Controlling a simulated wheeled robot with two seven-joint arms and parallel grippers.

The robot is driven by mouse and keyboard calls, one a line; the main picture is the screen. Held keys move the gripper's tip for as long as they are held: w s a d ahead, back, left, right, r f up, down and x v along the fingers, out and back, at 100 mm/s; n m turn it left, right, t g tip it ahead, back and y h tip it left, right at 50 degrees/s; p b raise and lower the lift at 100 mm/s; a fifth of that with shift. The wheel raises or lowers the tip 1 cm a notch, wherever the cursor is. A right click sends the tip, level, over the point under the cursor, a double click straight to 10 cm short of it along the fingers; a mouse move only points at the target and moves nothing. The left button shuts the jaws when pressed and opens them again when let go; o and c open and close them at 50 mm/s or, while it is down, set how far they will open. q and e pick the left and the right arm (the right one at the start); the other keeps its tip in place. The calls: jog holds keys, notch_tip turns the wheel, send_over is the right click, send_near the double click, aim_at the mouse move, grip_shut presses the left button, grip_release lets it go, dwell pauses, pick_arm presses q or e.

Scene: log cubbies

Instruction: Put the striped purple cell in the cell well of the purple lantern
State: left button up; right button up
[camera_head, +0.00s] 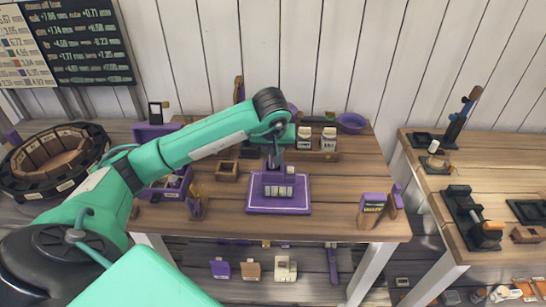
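My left arm reaches in from the left, and its gripper (276,163) points down over the middle of the table. A purple object with a pale banded front (279,190) stands on a purple mat (297,206) right below the gripper. It may be the purple lantern, but I cannot be sure. The fingers are small and dark, and I cannot see whether they are open, shut or holding something. I cannot pick out the striped purple cell or the cell well. My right gripper is out of view.
A purple tray (160,191) with small things stands left of the mat. A small wooden box (227,171), white cartons (328,138) and a purple bowl (351,123) are behind. A purple-and-wood piece (372,208) stands at the right front. The table right of the mat is mostly clear.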

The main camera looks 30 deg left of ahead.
aim_at(273, 167)
pick_arm(q)
notch_tip(273, 167, down, 4)
jog(key=shift+r+p, duration=0.25)
jog(key=shift+p, duration=0.25)
jog(key=shift+f, duration=0.2)
jog(key=shift+f, duration=0.2)
jog(key=o, duration=1)
jog(key=shift+r, duration=0.1)
